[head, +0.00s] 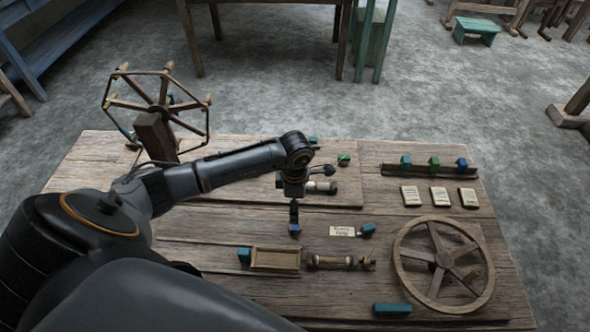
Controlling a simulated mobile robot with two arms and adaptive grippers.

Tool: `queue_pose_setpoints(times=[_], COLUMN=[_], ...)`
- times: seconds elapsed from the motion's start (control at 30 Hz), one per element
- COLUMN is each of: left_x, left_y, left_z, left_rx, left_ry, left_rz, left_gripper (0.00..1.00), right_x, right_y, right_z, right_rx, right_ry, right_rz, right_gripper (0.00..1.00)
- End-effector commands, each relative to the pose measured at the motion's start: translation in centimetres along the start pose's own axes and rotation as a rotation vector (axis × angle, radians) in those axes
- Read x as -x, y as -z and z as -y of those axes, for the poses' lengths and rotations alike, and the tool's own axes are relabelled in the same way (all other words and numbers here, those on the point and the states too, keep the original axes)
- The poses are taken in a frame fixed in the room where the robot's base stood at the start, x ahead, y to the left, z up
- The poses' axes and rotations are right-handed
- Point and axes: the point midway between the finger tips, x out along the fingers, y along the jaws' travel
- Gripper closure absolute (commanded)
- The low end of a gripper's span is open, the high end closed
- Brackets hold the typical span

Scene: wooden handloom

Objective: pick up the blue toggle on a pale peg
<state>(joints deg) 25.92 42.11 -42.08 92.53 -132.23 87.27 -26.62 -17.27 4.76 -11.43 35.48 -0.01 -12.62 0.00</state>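My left arm comes in from the left over the wooden table, and my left gripper (294,216) points down near the table's middle. A small dark-blue piece (294,229) shows right at its fingertips. It could be the blue toggle, but no pale peg can be made out under it. I cannot tell whether the fingers are closed on it or only above it. Another blue piece (461,163) stands on the rack at the back right. My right gripper is not in view.
The wooden table (200,230) carries a spoked wheel (402,265), a rack (430,171) with coloured pieces, several cards (439,196), a shallow tray (276,267), a pale spool (322,187) close to the gripper, and a teal block (392,309). A reel (163,110) stands at the back left.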

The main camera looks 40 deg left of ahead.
Motion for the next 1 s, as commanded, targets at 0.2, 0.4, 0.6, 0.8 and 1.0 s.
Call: queue_pose_setpoints(times=[0.2, 0.4, 0.6, 0.8, 1.0], left_x=[-2.8, -4.4, -7.4, -8.2, -8.2], left_y=[0.0, 0.1, 0.1, 0.2, 0.2], left_z=[0.0, 0.5, 0.6, 0.5, 0.5], left_rx=[0.001, 0.001, 0.002, 0.000, 0.000], left_ry=[0.001, 0.005, 0.003, -0.001, 0.000], left_rz=[0.002, 0.002, 0.003, 0.003, 0.003], left_gripper=[0.30, 0.30, 0.30, 0.30, 0.42], right_x=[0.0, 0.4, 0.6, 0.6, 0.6], right_y=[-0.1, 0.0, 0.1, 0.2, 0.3], right_z=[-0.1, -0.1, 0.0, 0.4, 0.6], right_rx=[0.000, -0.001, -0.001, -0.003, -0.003], right_ry=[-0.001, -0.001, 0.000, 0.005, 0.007], right_rz=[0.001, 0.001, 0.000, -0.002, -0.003], right_gripper=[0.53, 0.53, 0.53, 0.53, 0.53])
